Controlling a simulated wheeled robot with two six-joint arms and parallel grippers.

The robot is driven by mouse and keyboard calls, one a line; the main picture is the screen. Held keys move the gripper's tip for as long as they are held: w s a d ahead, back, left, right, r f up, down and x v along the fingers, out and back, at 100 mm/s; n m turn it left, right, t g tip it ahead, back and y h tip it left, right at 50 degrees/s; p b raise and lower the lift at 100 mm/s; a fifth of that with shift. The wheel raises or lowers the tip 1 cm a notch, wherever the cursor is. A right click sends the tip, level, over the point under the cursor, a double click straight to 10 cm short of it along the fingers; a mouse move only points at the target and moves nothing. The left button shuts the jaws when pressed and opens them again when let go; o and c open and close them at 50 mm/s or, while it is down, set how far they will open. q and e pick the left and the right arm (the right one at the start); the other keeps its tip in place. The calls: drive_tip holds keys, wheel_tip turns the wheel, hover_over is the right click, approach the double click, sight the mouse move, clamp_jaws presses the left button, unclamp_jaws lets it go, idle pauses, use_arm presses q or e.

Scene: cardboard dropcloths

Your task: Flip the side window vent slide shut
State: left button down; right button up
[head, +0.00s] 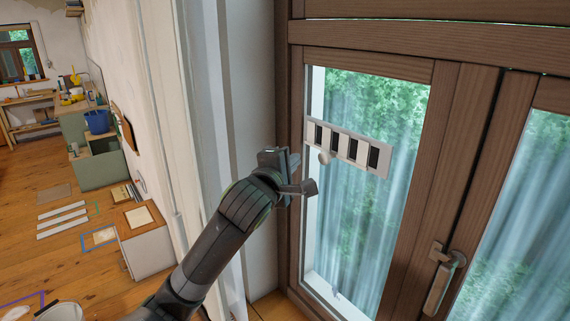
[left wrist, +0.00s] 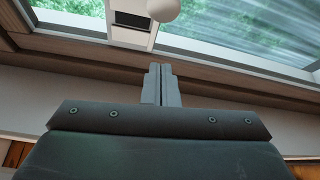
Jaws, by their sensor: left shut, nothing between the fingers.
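The white window vent (head: 347,147) is a slanted strip with several dark slots, mounted on the left window pane. A small round pale knob (head: 324,157) sits at its lower edge near the left end. In the left wrist view the knob (left wrist: 163,8) is at the top edge, cut off by the frame, beside part of the vent (left wrist: 131,20). My left gripper (head: 309,187) is just left of and below the knob in the head view. Its fingers (left wrist: 161,85) are together and empty, apart from the knob in the left wrist view. My right gripper is not in view.
The brown wooden window frame (head: 453,150) surrounds the panes, with a metal handle (head: 441,280) at lower right. A white wall edge stands left of my arm. A room with a cabinet (head: 148,240) and wooden floor lies further left.

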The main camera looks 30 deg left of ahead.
sight(328, 147)
use_arm(q)
drive_tip(key=d+p, duration=0.1)
drive_tip(key=w+d+p, duration=0.2)
drive_tip(key=shift+w+d+r, duration=0.15)
drive_tip(key=shift+d+r, duration=0.1)
idle(0.5)
